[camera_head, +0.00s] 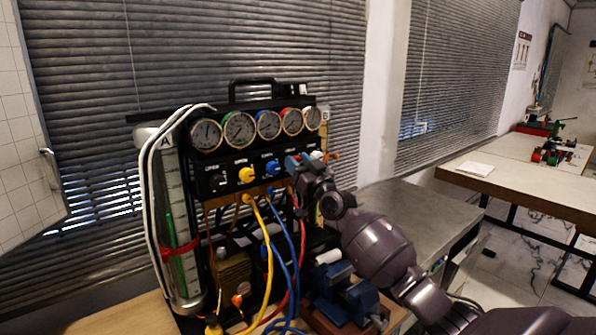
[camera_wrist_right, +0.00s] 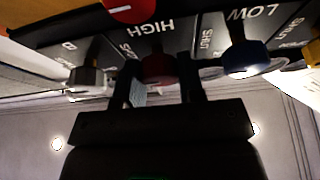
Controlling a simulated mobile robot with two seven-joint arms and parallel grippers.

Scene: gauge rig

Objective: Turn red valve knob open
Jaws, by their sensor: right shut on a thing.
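The gauge rig (camera_head: 230,160) has a black panel with a row of dials and knobs below them. In the right wrist view the dark red valve knob (camera_wrist_right: 160,68), under the label HIGH, sits between the two fingers of my right gripper (camera_wrist_right: 157,85). The gripper is shut on it. In the head view my right gripper (camera_head: 299,166) is at the panel's right end and hides the red knob. The knob's turn angle is hard to read. My left gripper is not in view.
A blue knob (camera_wrist_right: 245,58) and a pale knob (camera_wrist_right: 86,80) flank the red one closely. A yellow knob (camera_head: 246,174) is farther left. Yellow, blue and red hoses hang below the panel. A grey cabinet top (camera_head: 420,210) stands right of the rig.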

